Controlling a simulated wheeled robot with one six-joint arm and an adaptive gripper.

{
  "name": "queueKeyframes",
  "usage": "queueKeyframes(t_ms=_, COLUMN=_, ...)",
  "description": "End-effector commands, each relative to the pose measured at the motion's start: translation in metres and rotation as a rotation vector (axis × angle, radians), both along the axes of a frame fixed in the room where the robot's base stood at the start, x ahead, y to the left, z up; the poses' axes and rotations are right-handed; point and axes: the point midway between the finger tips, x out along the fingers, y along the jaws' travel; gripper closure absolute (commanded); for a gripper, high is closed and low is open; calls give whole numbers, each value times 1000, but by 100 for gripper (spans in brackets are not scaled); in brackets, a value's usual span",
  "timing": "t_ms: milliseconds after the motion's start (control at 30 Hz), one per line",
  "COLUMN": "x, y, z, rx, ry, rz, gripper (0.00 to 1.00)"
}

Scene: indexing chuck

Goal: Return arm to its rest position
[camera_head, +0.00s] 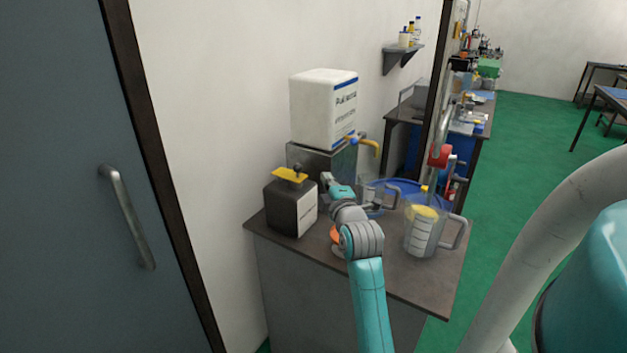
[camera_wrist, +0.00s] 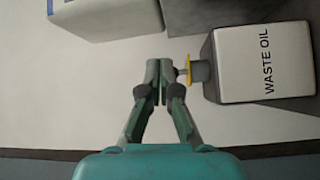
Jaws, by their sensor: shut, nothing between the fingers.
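My gripper (camera_wrist: 160,92) is shut and empty in the wrist view, its fingertips together. In the head view my teal and grey arm reaches up over the bench (camera_head: 395,275), and my gripper (camera_head: 328,180) shows just right of the dark waste oil container (camera_head: 285,212). In the wrist view the "WASTE OIL" container (camera_wrist: 262,62) appears sideways at right. Its yellow and grey top fitting lies close to my fingertips; I cannot tell whether they touch.
A white canister (camera_head: 318,105) with a yellow tap sits on a metal stand behind my gripper. A measuring jug (camera_head: 422,232) and another clear jug stand at right. A blue-grey door (camera_head: 60,200) is at left. Open green floor (camera_head: 530,145) lies at right.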

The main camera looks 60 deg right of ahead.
Motion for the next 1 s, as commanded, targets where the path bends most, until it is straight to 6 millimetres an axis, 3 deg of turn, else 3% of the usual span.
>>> queueKeyframes(t_ms=367, x=-7, y=-3, z=-1, rx=1, ry=-1, rz=1, gripper=100)
queueKeyframes(t_ms=533, x=-3, y=12, z=-17, rx=33, ry=-17, rz=21, gripper=100)
queueKeyframes(t_ms=667, x=5, y=49, z=-52, rx=110, ry=-60, rz=67, gripper=100)
queueKeyframes(t_ms=800, x=8, y=103, z=-95, rx=221, ry=-122, rz=126, gripper=100)
queueKeyframes(t_ms=1000, x=-2, y=178, z=-146, rx=383, ry=-198, rz=204, gripper=100)
